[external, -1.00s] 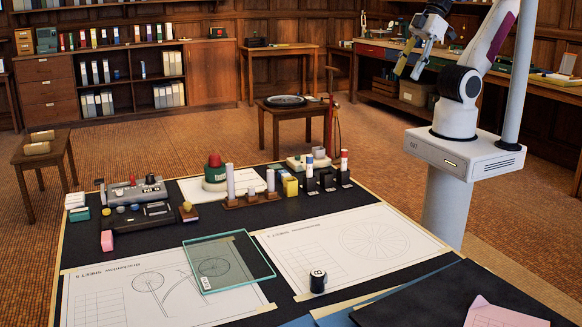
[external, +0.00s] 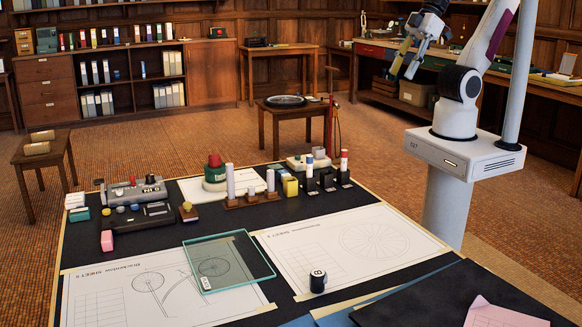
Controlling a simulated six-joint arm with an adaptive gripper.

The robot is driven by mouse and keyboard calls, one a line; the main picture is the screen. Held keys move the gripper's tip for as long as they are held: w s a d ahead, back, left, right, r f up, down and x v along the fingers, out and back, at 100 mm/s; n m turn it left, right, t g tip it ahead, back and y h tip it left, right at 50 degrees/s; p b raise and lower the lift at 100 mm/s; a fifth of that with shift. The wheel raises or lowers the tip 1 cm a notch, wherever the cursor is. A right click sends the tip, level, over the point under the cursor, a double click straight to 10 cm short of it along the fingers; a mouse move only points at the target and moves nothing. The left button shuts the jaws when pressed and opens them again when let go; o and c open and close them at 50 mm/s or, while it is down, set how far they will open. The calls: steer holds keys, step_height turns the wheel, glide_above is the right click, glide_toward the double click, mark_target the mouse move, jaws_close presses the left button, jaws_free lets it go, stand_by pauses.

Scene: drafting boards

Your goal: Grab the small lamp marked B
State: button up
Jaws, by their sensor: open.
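Nothing hides the cylinder.
A glass plate (external: 229,262) lies left of the cylinder, over a bicycle drawing. Stamps, bottles and blocks stand along the board's back, including a red-topped green item (external: 215,172). A pink paper (external: 505,315) lies front right.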

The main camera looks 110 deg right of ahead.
steer(key=w+a+f+n+t+y, duration=0.15)
steer(key=w+a, duration=0.25)
steer(key=w, duration=0.7)
steer(key=w+a+f+n+t, duration=0.1)
steer(key=w+a+f, duration=0.25)
steer(key=w, duration=0.65)
steer(key=w+a+f+n+t+y, duration=0.15)
steer(key=w+a, duration=0.35)
steer(key=w, duration=0.6)
steer(key=n+t+y, duration=0.2)
steer(key=y, duration=0.2)
glide_toward(322, 271)
steer(key=w, duration=0.3)
steer(key=shift+a+f, duration=0.25)
steer(key=shift+f, duration=0.15)
steer(key=shift+s+a+f, duration=0.15)
steer(key=shift+a+f, duration=0.15)
steer(key=shift+f, duration=0.15)
steer(key=shift+x, duration=1.25)
